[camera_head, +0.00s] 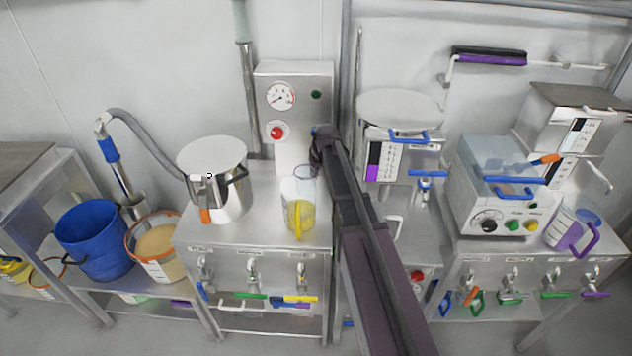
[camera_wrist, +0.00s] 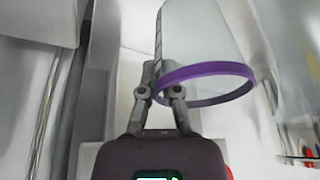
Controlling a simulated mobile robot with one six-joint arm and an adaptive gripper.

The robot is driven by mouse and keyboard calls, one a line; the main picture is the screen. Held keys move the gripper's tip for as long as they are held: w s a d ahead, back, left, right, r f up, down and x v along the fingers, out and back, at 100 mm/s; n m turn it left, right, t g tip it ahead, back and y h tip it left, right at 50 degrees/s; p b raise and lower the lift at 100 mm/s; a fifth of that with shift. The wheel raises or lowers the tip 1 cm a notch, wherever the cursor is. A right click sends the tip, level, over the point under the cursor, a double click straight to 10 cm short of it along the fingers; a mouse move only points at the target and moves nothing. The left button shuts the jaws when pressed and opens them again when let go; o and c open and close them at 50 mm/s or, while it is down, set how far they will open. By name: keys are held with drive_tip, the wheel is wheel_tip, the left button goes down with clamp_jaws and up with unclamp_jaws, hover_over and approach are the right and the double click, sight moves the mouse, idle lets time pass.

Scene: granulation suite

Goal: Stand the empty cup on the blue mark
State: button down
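My gripper (camera_wrist: 155,72) has its fingers close together at the left side of a clear cup (camera_wrist: 205,35) with a purple rim (camera_wrist: 215,71), and looks shut on its wall. The cup looks empty in the wrist view, with graduation marks on its left. In the head view my gripper (camera_head: 318,150) is at the left cabinet, mostly hidden by my arm. A clear vessel with a yellow handle and yellow contents (camera_head: 300,215) stands just below it; a faint bluish rim (camera_head: 304,171) shows above. A flat blue disc (camera_head: 588,216), seemingly the blue mark, is on the right counter.
A purple-handled jug (camera_head: 565,232) stands close beside the blue disc. A control box (camera_head: 487,190) is to its left. A steel pot (camera_head: 215,180) stands on the left cabinet, and a gauge panel (camera_head: 293,85) rises behind. Buckets (camera_head: 92,240) are at far left.

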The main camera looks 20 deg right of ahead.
drive_tip(key=shift+f+b, duration=1.9)
drive_tip(key=shift+b, duration=0.05)
drive_tip(key=shift+f, duration=0.15)
drive_tip(key=c, duration=0.8)
unclamp_jaws()
drive_tip(key=shift+r, duration=0.2)
drive_tip(key=p+v, duration=1.1)
drive_tip(key=v, duration=0.1)
drive_tip(key=shift+o, duration=0.2)
